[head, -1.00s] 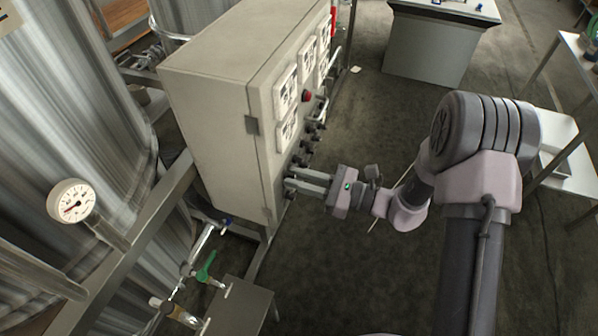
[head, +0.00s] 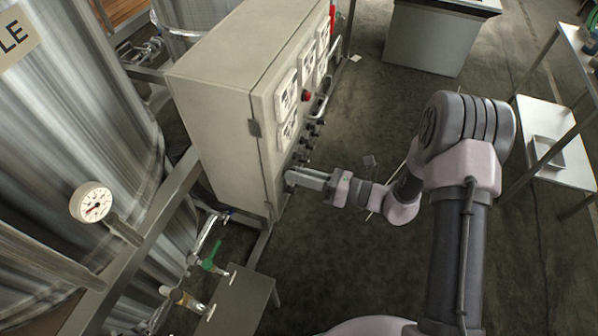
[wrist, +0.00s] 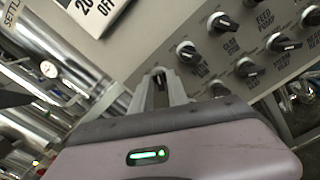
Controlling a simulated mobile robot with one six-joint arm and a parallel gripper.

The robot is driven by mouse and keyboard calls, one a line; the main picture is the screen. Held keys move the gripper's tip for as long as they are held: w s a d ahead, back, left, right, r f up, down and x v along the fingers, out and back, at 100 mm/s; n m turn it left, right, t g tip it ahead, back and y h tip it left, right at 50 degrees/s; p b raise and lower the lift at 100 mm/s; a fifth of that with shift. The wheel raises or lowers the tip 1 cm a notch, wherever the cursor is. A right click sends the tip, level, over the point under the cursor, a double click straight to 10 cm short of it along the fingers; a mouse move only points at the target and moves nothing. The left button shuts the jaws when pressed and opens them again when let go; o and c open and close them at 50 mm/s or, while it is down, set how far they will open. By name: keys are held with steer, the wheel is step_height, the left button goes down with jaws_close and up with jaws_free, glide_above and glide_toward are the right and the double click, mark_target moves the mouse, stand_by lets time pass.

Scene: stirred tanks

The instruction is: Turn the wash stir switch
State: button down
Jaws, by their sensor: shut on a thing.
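The grey control cabinet (head: 225,95) stands left of centre in the head view, with dark switch knobs (head: 312,130) down its front panel. My gripper (head: 290,178) points left at the low part of that panel, its fingers at the panel face. In the wrist view my gripper (wrist: 160,85) is shut on a switch knob at the panel's left end, which the fingers almost wholly hide. Its label cannot be read. Other black knobs (wrist: 187,52) with white pointer marks sit to the right, in rows on the grey plate (wrist: 150,40).
A red button (head: 307,96) and a rail handle (head: 320,105) stick out above the knobs. Steel tanks, a dial gauge (head: 92,203) and a green-handled valve (head: 209,262) are at the left.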

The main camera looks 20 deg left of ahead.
stand_by(0.4)
steer(key=c, duration=1.5)
jaws_free()
steer(key=d, duration=0.5)
steer(key=s+d+p, duration=0.1)
steer(key=d, duration=0.5)
steer(key=d+p, duration=0.1)
steer(key=d, duration=0.5)
steer(key=shift+s+d, duration=0.2)
